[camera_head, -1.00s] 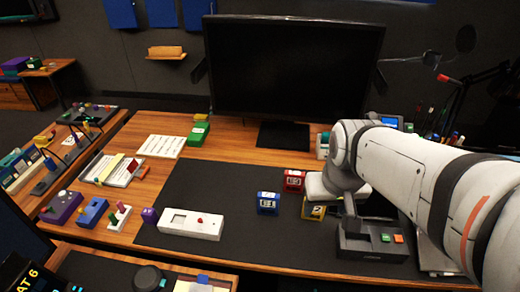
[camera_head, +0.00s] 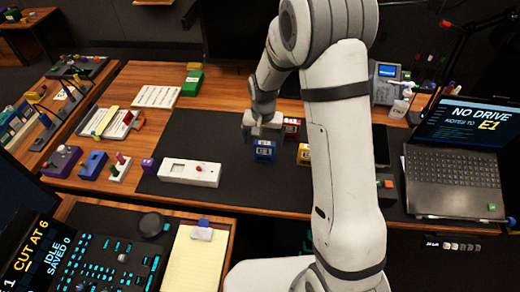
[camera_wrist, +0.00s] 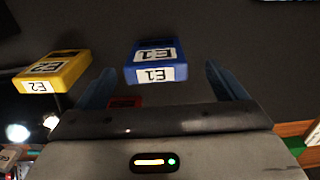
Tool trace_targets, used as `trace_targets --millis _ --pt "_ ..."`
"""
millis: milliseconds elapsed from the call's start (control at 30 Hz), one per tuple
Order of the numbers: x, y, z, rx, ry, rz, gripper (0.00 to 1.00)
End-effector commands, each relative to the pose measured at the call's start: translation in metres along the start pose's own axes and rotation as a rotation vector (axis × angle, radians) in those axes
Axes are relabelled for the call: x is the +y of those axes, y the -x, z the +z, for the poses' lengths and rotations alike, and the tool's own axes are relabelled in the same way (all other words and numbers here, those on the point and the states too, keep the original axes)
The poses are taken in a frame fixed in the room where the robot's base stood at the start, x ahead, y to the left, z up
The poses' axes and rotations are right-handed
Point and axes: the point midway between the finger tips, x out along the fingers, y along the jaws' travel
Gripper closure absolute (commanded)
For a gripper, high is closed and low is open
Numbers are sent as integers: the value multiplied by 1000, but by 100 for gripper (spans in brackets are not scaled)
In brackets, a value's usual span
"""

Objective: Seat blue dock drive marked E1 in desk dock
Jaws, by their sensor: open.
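The blue drive (camera_head: 264,151) stands on the dark desk mat; its E1 labels read clearly in the wrist view (camera_wrist: 155,60). My gripper (camera_head: 263,131) is just above and behind it in the head view. In the wrist view my gripper (camera_wrist: 160,72) is open, one finger on each side of the blue drive, with gaps on both sides. Whether the fingertips reach down to its height I cannot tell. The desk dock (camera_head: 386,184) is mostly hidden behind my arm in the head view; one end with a red button shows.
A yellow drive marked E2 (camera_wrist: 52,72) stands beside the blue one, and a red drive (camera_head: 291,127) is close behind. A laptop (camera_head: 455,160) at right shows "NO DRIVE" and "E1".

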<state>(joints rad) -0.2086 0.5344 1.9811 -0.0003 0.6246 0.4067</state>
Motion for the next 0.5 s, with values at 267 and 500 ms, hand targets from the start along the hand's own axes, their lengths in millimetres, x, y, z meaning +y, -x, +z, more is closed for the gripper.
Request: trace_targets --millis 267,500 --pt "2 -30 -1 -4 -1 1 9" --pt "5 -63 -6 -5 -1 2 9"
